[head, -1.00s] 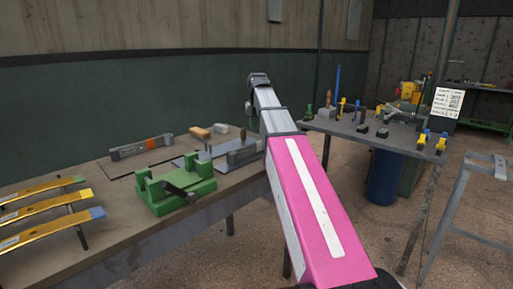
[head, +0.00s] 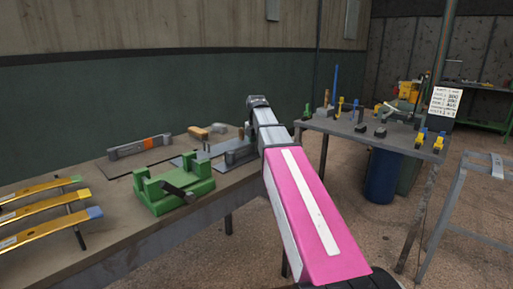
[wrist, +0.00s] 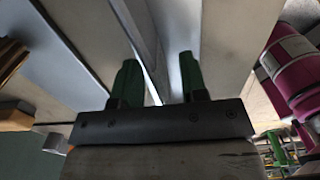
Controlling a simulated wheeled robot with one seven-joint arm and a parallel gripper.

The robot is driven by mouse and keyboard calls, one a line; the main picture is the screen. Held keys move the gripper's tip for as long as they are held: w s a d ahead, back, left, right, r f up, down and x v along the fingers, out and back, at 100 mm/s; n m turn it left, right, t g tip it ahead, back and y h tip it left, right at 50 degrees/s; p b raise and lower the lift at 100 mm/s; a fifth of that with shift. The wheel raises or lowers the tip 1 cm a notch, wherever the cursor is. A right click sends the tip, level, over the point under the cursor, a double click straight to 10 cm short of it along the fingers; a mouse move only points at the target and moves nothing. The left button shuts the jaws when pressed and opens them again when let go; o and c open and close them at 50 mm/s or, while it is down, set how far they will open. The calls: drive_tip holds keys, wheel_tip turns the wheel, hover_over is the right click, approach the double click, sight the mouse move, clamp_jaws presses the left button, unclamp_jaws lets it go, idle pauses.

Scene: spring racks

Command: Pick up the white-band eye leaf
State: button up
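Several golden leaves (head: 38,211) with green, yellow and blue end bands lie at the left of the workbench in the head view. I cannot pick out a white end band on any of them, so the white-band eye leaf is not identified. My gripper (wrist: 158,80) shows in the wrist view with two green fingers apart and nothing clearly held between them. In the head view my arm reaches up and away over the bench's right end, and the fingers cannot be made out there.
A grey metal stand (head: 462,205) is at far right.

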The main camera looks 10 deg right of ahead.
clamp_jaws()
drive_tip(key=shift+r, duration=0.1)
